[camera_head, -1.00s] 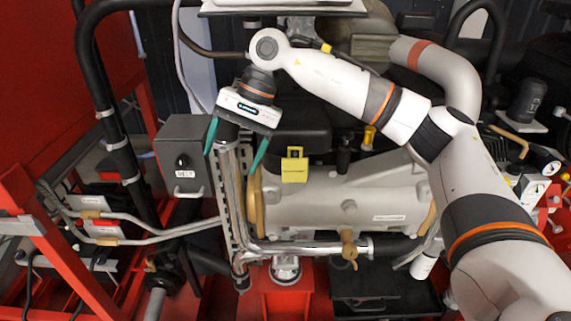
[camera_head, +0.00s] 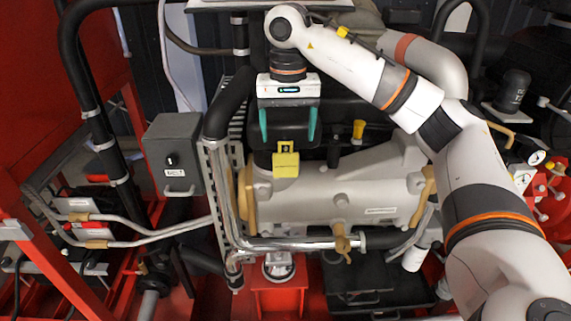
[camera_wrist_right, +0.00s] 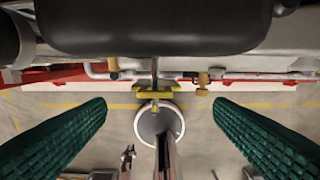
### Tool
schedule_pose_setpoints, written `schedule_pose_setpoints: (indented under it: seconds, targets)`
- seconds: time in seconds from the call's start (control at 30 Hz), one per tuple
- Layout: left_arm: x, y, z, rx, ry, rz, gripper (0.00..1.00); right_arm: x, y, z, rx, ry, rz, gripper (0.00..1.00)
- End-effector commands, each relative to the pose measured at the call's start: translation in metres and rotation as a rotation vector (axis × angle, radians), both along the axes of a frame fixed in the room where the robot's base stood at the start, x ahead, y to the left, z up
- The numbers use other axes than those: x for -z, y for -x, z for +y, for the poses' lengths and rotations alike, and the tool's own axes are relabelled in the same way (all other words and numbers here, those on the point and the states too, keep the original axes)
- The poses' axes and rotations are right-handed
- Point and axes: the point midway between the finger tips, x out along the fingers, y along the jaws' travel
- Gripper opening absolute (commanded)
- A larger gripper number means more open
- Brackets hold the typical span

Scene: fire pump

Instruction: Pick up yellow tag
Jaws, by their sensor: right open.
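The yellow tag (camera_head: 285,163) hangs at the upper left end of the grey pump housing in the head view. It has a dark slot near its top. My right gripper (camera_head: 288,139) is open just above it, its two green fingers pointing down, one on each side of the tag's line. In the right wrist view the tag (camera_wrist_right: 155,92) shows edge-on as a thin yellow strip between the spread fingers (camera_wrist_right: 158,122), ahead of them and touching neither. My left gripper is not in view.
A black rounded tank (camera_wrist_right: 155,22) lies close behind the tag. The grey pump housing (camera_head: 310,200) is below it. A grey box (camera_head: 172,150) and a chrome pipe (camera_head: 224,195) stand to the left.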

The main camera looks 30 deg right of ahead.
Motion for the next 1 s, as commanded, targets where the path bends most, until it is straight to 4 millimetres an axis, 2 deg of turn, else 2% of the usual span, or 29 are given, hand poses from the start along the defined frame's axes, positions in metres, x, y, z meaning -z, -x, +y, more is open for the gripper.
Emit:
schedule_pose_setpoints:
  seconds: [0.33,0.63,0.67,0.93,1.0]
  targets:
    - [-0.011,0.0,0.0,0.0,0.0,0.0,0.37,0.042,-0.007,0.0,0.0,0.0,0.004,0.76]
    - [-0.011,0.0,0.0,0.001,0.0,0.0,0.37,0.05,-0.007,0.001,-0.001,-0.001,0.001,0.76]
    - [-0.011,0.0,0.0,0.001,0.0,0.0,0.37,0.05,-0.007,0.001,-0.001,-0.001,0.001,0.73]
    - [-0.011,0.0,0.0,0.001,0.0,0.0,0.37,0.049,-0.007,0.001,-0.001,-0.001,0.002,0.29]
    - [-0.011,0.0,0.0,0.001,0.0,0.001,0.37,0.049,-0.007,0.001,-0.001,-0.001,0.001,0.28]
